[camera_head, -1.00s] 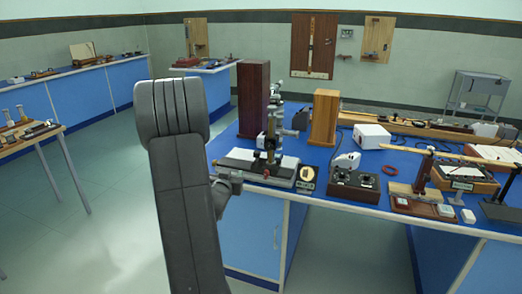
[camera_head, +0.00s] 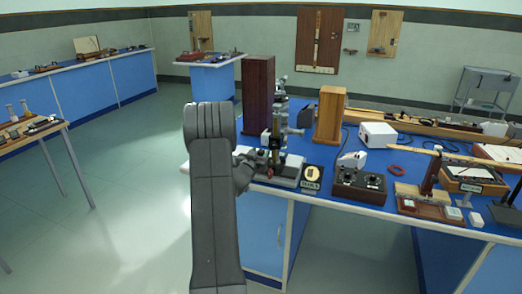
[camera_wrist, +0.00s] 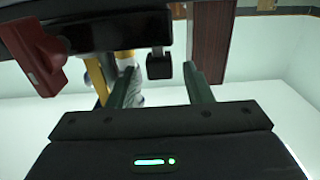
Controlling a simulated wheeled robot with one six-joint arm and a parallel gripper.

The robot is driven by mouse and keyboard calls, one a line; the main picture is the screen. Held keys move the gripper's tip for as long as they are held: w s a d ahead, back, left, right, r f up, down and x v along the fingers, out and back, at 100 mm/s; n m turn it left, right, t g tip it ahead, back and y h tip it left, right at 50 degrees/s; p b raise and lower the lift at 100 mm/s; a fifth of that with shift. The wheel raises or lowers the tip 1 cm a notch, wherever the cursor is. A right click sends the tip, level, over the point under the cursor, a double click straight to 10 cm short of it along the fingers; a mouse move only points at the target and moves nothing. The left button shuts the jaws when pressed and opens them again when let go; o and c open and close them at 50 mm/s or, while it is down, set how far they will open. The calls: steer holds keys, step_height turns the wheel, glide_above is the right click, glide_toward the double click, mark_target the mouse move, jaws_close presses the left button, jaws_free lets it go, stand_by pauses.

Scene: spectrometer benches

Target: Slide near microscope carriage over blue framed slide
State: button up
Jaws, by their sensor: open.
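The microscope (camera_head: 277,135) stands upright on its long base (camera_head: 288,172) near the front left corner of the blue bench. My gripper (camera_head: 250,165) is at the left end of that base, low beside the microscope and partly hidden by my arm. In the wrist view my gripper (camera_wrist: 158,88) is open, with its two dark fingers apart. A small black block (camera_wrist: 159,65) hangs beneath a dark bar and appears between the fingers; contact cannot be told. A red part (camera_wrist: 35,55) is at the upper left. I cannot make out a blue framed slide.
A tall dark red-brown box (camera_head: 258,93) stands behind the microscope, and a lighter wooden box (camera_head: 330,113) to its right. The floor left of the bench is free.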

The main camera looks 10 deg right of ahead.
steer(key=shift+x, duration=1.05)
jaws_close()
steer(key=shift+a, duration=0.1)
